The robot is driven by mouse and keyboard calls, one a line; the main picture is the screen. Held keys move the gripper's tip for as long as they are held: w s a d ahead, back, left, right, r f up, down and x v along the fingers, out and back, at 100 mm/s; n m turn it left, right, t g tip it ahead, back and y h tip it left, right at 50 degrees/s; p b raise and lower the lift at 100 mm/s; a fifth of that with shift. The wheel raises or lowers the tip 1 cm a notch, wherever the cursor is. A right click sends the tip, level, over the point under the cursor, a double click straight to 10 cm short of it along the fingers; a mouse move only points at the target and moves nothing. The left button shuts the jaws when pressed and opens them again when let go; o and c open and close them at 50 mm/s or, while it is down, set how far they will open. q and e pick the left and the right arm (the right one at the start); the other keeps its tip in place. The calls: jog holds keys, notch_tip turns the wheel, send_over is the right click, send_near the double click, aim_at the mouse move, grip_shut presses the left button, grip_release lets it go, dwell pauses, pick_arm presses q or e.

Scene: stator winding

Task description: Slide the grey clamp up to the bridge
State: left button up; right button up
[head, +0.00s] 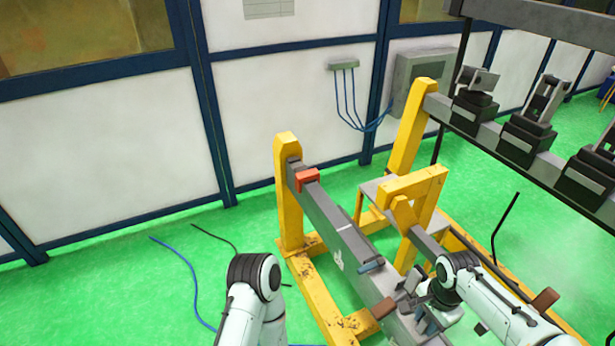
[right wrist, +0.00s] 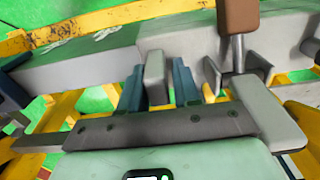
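A long grey beam (head: 345,245) runs from a yellow post towards me. My right gripper (head: 428,318) is low over its near end. In the right wrist view, its two blue-grey fingers (right wrist: 159,85) stand on either side of an upright grey block (right wrist: 155,78), which seems to be part of the grey clamp. A narrow gap shows beside the right finger, so the gripper looks open around it. A brown-handled part (right wrist: 238,18) stands to the right. A yellow arch (head: 415,182), perhaps the bridge, stands farther back. My left gripper is out of view; only its arm shows at the bottom.
A red block (head: 307,178) sits at the beam's far end. A blue-handled piece (head: 370,265) lies on the beam ahead of my right gripper. A rack with several black fixtures (head: 528,130) is at the right. Cables lie on the open green floor at left.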

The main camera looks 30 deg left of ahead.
aim_at(407, 292)
jog(key=w+a+p, duration=0.1)
jog(key=w+a, duration=0.1)
jog(key=a, duration=0.1)
jog(key=shift+r+p, duration=0.2)
jog(key=shift+p, duration=0.2)
jog(key=w+a+p, duration=0.2)
jog(key=a, duration=0.1)
jog(key=shift+w+a, duration=0.1)
jog(key=shift+a, duration=0.2)
jog(key=shift+w+a+f, duration=0.1)
jog(key=shift+w+a, duration=0.2)
jog(key=shift+a, duration=0.25)
jog(key=shift+w+a+f, duration=0.1)
jog(key=shift+w+a, duration=0.2)
jog(key=shift+a, duration=0.2)
jog(key=shift+w+a, duration=0.1)
jog(key=shift+a, duration=0.25)
jog(key=shift+w+a, duration=0.6)
jog(key=shift+a, duration=0.35)
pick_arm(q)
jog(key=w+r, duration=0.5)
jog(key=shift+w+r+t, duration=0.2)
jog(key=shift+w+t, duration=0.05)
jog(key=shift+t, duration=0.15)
pick_arm(e)
jog(key=shift+d, duration=0.1)
